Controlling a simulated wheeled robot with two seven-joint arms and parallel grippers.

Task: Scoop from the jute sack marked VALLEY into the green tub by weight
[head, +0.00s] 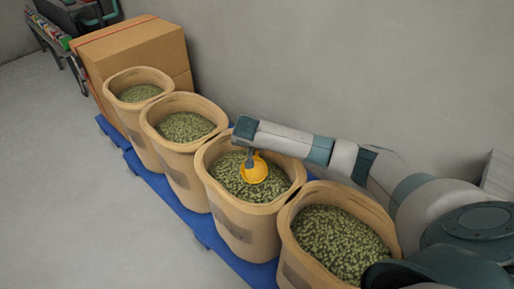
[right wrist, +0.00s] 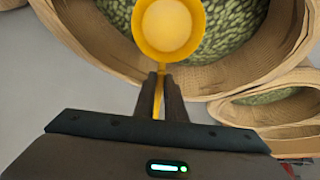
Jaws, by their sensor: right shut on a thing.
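My right gripper (head: 249,157) is shut on the handle of a yellow scoop (head: 254,170). The scoop is over the green beans inside the mouth of one open jute sack (head: 243,226), the third from the left in the head view. In the right wrist view the fingers (right wrist: 160,88) pinch the thin handle, and the round bowl of the scoop (right wrist: 168,28) looks empty. I cannot tell whether the bowl touches the beans. No sack marking is readable. I cannot make out the green tub, and my left gripper is not in view.
Other bean-filled sacks stand in the row: a near one (head: 322,268), one farther left (head: 184,160) and the farthest (head: 139,115). They stand on blue pallets (head: 187,222). Cardboard boxes (head: 135,50) are behind them. A grey wall runs close along the right; open floor lies left.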

